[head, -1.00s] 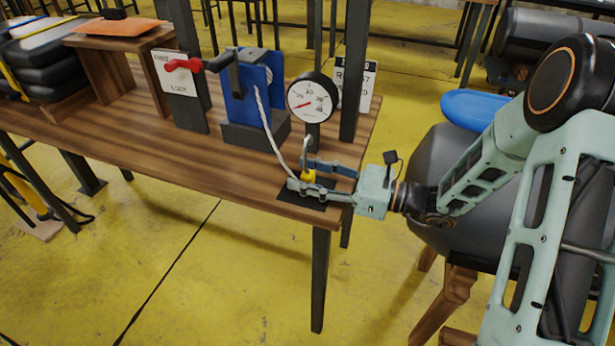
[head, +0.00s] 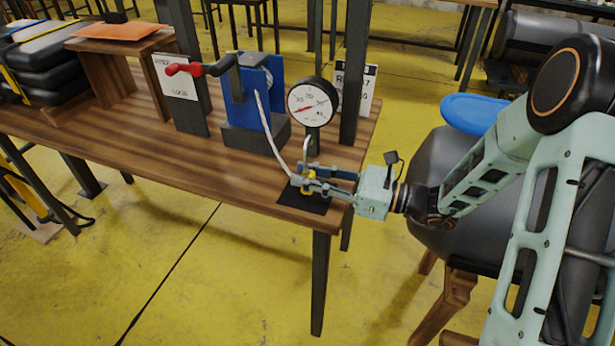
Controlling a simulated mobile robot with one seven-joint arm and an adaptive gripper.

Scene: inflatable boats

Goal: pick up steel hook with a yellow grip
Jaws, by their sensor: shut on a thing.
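The steel hook with a yellow grip stands at the front right of the wooden bench, its pale steel part (head: 307,148) rising above my gripper. Its yellow grip (head: 310,172) shows between the fingers. My gripper (head: 308,182) comes in from the right and is shut on the yellow grip. The fingers hide part of the grip. A pale rope (head: 272,134) runs from the blue winch (head: 247,98) down to the hook near my fingers. A black mat (head: 304,201) lies under the gripper; I cannot tell whether the hook touches it.
A round dial gauge (head: 313,101) stands just behind the hook, beside a dark post (head: 354,75). A red-handled lever (head: 185,69) is left of the winch. The bench's front left (head: 150,145) is clear. A grey inflatable boat (head: 440,170) lies right of the bench.

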